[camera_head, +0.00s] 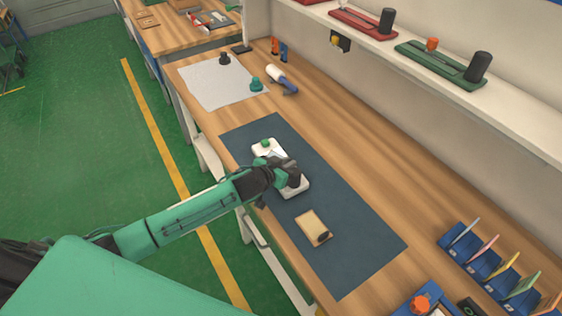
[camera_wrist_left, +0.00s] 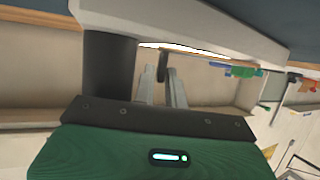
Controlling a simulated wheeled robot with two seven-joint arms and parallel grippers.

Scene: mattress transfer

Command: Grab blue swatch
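A rack (camera_head: 462,252) at the lower right holds several thin coloured swatches upright in blue slots. The leftmost, a pale blue-grey one, looks like the blue swatch (camera_head: 466,231); pink, yellow, green and orange ones follow it. My left gripper (camera_head: 279,165) is over the dark mat, well to the left of the rack. Pale parts around it hide its fingertips in the head view. In the wrist view two grey finger-like pieces (camera_wrist_left: 161,88) show with nothing clearly between them; I cannot tell their opening. My right gripper is not in view.
The dark blue mat (camera_head: 345,240) bears a tan block (camera_head: 313,228). A white sheet (camera_head: 212,85), small knobs and a white-and-blue tool (camera_head: 282,80) lie farther back. A shelf (camera_head: 520,120) with red and green trays runs along the right.

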